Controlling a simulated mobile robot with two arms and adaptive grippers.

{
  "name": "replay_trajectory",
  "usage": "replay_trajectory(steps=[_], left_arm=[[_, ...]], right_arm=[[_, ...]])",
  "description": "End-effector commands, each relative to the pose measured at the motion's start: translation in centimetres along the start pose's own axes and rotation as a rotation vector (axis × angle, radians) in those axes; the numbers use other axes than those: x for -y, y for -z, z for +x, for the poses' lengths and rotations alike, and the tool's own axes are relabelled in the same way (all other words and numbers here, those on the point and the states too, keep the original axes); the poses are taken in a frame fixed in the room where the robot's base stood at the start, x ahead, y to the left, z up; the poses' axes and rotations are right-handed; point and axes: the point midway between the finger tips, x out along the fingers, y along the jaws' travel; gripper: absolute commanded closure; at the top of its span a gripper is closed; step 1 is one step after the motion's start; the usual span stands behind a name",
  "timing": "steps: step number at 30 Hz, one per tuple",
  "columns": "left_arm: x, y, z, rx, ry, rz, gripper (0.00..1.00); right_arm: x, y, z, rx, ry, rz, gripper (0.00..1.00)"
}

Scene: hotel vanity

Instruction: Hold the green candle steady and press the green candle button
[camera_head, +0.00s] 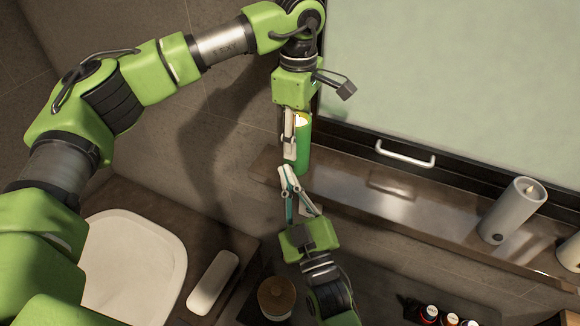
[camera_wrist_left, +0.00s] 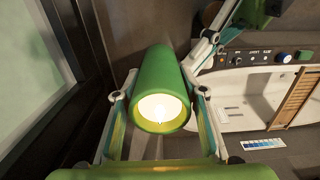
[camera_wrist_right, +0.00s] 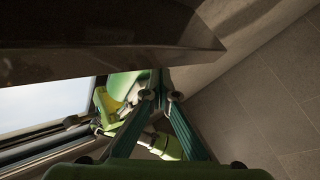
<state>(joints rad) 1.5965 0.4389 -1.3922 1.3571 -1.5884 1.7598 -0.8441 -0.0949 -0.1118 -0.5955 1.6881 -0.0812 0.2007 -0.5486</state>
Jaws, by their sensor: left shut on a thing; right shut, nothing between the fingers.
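The green candle (camera_head: 304,150) stands upright at the left end of the wall shelf, with a bright glow at its top. My left gripper (camera_head: 295,148) is above, shut around it. In the left wrist view the green candle (camera_wrist_left: 165,70) sits between the two fingers, its lit top facing the camera. My right gripper (camera_head: 287,172) is shut and empty, its tips beside the candle's lower part. I cannot tell whether the tips touch it. In the right wrist view the shut fingertips (camera_wrist_right: 161,88) are below the dark shelf edge. The candle button is hidden.
The shelf (camera_head: 370,188) carries a grey candle (camera_head: 512,208) on the right. A mirror (camera_head: 450,75) with a white handle (camera_head: 405,154) is behind. Below are a white basin (camera_head: 130,265), a white oblong item (camera_head: 213,281), a round-lidded jar (camera_head: 276,298) and small bottles (camera_head: 429,314).

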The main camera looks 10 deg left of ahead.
Motion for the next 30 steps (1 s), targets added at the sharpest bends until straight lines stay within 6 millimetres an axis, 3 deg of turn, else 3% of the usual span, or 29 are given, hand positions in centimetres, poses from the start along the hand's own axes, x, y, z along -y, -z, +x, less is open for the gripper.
replay_trajectory(steps=[20,30], left_arm=[[0.0,0.0,0.0,0.0,0.0,0.0,0.88],[0.0,0.0,0.0,0.0,0.0,0.0,0.88]], right_arm=[[0.9,0.8,-1.2,0.001,0.0,0.001,1.0],[2.4,2.3,-3.3,0.002,0.001,0.002,1.0]])
